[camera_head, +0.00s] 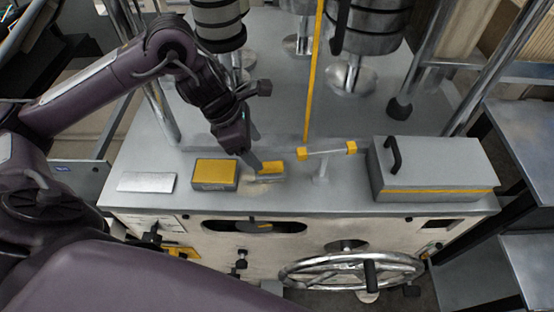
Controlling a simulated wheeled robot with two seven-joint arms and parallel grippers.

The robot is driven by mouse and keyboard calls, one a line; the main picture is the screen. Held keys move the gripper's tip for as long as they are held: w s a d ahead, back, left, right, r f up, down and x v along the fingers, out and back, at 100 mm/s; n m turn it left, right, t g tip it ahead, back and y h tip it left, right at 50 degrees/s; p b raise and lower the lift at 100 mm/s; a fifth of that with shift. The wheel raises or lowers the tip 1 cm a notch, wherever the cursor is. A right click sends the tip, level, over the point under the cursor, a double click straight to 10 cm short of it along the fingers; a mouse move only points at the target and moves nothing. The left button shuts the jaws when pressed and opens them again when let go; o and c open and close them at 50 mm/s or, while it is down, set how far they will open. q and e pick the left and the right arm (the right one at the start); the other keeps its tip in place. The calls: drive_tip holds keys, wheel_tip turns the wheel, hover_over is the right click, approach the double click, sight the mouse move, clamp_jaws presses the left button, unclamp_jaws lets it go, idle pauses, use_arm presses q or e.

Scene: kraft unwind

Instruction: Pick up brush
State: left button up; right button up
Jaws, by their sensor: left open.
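A small block with a yellow top and a pale lower part (269,171), which looks like the brush, lies on the grey machine top (330,196) near its front edge. My left gripper (253,164) is open and points down at the left end of this block. Its fingers overlap the block in the picture, and I cannot tell whether they touch it. Part of the block's left end is hidden by a finger. My right gripper is not in view.
A yellow-topped grey box (215,171) and a flat silver plate (147,182) lie to the left. A small stand with a yellow-ended bar (327,152) and a large handled grey box (433,165) stand to the right. A handwheel (352,270) is below.

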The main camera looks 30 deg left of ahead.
sight(266, 165)
use_arm(q)
drive_tip(key=shift+s+d+f, duration=0.15)
drive_tip(key=shift+d+f, duration=0.2)
drive_tip(key=shift+f, duration=0.4)
drive_tip(key=d+f+p, duration=0.2)
drive_tip(key=shift+s+f+p, duration=0.2)
drive_tip(key=shift+p, duration=0.1)
drive_tip(key=shift+w+x, duration=0.2)
drive_tip(key=shift+x, duration=0.95)
drive_tip(key=shift+a+f, duration=0.1)
drive_tip(key=shift+f, duration=0.1)
drive_tip(key=c, duration=0.9)
drive_tip(key=shift+c, duration=0.9)
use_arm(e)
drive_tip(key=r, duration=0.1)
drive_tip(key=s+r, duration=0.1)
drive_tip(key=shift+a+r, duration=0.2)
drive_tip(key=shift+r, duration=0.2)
use_arm(q)
drive_tip(key=shift+r, duration=0.15)
